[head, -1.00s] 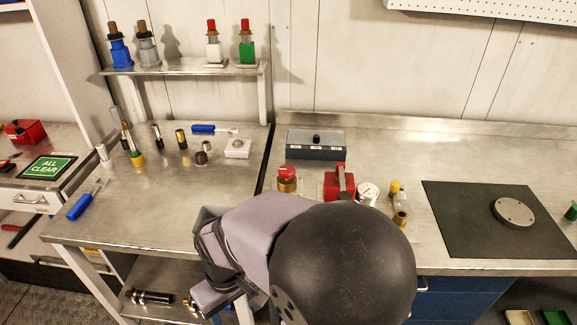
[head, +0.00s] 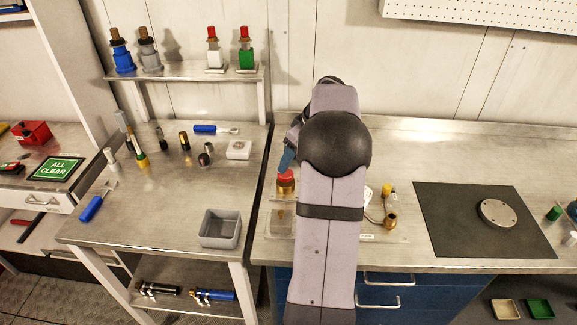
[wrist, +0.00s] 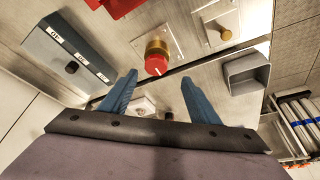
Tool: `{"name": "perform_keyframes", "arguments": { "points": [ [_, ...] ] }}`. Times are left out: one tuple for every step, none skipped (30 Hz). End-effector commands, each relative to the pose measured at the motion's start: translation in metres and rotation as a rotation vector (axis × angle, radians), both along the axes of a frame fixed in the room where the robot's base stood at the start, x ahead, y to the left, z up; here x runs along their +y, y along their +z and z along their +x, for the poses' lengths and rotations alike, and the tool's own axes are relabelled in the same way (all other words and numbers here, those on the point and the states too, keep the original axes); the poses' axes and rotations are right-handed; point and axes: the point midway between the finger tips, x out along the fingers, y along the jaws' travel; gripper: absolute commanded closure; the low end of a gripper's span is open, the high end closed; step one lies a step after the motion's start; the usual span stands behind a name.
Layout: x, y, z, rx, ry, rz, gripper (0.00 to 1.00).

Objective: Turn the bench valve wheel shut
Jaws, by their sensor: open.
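The valve wheel appears to be the red round cap on a brass body (head: 285,178), upright near the left end of the right-hand bench. The wrist view shows the red cap (wrist: 157,64) with a small pale mark on its face, ahead of the gap between my fingers. My gripper (head: 287,160) has blue fingers and is close above and behind the cap in the head view. In the wrist view my gripper (wrist: 158,77) is open, with nothing between its fingers. I cannot tell whether a finger touches the cap.
A grey labelled box (wrist: 68,52) and a red device (wrist: 118,5) stand near the valve; my arm hides them in the head view. An open grey bin (head: 220,228) sits on the left table. Brass fittings (head: 389,220) and a dark mat (head: 445,235) lie to the right.

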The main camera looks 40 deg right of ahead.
Motion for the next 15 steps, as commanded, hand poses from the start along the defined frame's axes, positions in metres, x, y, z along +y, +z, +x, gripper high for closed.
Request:
{"name": "perform_keyframes", "arguments": {
  "points": [
    [-0.005, 0.002, 0.0, -0.006, 0.002, -0.005, 0.44],
    [-0.007, 0.003, 0.0, -0.008, 0.004, -0.008, 0.44],
    [-0.009, 0.003, 0.0, -0.011, 0.005, -0.01, 0.44],
    [-0.009, 0.003, 0.0, -0.011, 0.005, -0.012, 0.44],
    [-0.009, 0.003, 0.0, -0.011, 0.005, -0.012, 0.44],
    [-0.009, 0.002, 0.0, -0.011, 0.007, -0.011, 0.44],
    [-0.009, 0.001, 0.001, -0.011, 0.006, -0.011, 0.44],
    [-0.008, 0.0, 0.001, -0.01, 0.006, -0.01, 0.44],
    [-0.008, -0.002, 0.002, -0.01, 0.006, -0.01, 0.44],
    [-0.008, -0.004, 0.003, -0.01, 0.006, -0.01, 0.44],
    [-0.007, -0.006, 0.004, -0.009, 0.007, -0.009, 0.44],
    [-0.007, -0.009, 0.005, -0.008, 0.007, -0.008, 0.44],
    [-0.007, -0.012, 0.006, -0.008, 0.006, -0.008, 0.44],
    [-0.006, -0.016, 0.008, -0.007, 0.006, -0.008, 0.44],
    [-0.006, -0.02, 0.009, -0.006, 0.006, -0.007, 0.44]
  ]
}}
